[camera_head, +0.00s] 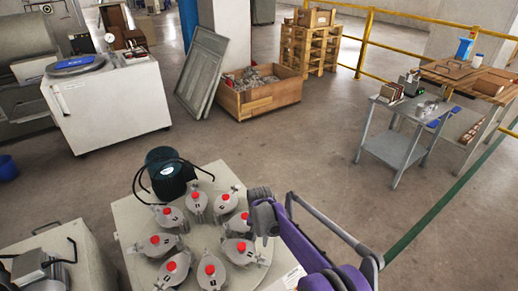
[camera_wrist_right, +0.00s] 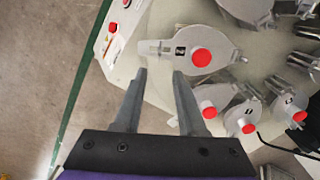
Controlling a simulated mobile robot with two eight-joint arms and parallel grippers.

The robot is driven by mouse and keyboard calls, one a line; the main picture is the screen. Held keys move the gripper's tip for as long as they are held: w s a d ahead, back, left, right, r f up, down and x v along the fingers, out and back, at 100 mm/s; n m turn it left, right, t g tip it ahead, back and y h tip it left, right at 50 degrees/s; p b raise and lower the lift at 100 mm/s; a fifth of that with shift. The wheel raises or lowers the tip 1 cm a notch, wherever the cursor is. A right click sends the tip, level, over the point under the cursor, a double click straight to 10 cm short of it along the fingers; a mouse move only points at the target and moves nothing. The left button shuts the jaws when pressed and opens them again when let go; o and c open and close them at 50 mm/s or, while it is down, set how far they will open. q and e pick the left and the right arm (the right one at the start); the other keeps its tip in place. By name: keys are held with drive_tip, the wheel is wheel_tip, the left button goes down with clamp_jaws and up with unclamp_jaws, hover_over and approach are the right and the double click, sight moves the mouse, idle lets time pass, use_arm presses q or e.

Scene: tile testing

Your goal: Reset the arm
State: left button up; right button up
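My right gripper (camera_head: 263,212) hangs beside the right edge of a ring of grey metal jars on a pale machine. In the right wrist view my right gripper (camera_wrist_right: 159,75) has its two dark fingers spread with nothing between them. A grey jar lid (camera_wrist_right: 222,52) with a red knob lies just beyond the fingertips, apart from them as far as I can tell. My purple right arm covers part of the machine's right side in the head view. My left gripper is not in view.
Several red-knobbed jars (camera_head: 228,199) stand on the pale machine top (camera_head: 130,213), with a dark green motor (camera_head: 168,172) behind them. A grey cart (camera_head: 393,148), a wooden crate (camera_head: 258,96) and a white cabinet (camera_head: 110,105) stand farther off. The floor between is clear.

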drive_tip(key=s+d+r+n+t, duration=0.2)
drive_tip(key=s+d+r+n, duration=0.1)
drive_tip(key=s+d+r, duration=1)
drive_tip(key=s+d+n+t, duration=0.1)
drive_tip(key=s+d, duration=0.1)
drive_tip(key=s, duration=0.9)
drive_tip(key=s+d+n+t, duration=0.1)
drive_tip(key=s+d, duration=0.1)
drive_tip(key=s, duration=0.9)
use_arm(q)
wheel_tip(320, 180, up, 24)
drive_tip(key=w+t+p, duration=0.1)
drive_tip(key=p, duration=2)
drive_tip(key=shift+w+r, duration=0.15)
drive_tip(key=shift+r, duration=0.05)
use_arm(e)
wheel_tip(320, 180, up, 24)
drive_tip(key=w+t, duration=0.1)
drive_tip(key=shift+w+d+r, duration=0.15)
drive_tip(key=shift+w+r, duration=0.05)
drive_tip(key=shift+w, duration=0.05)
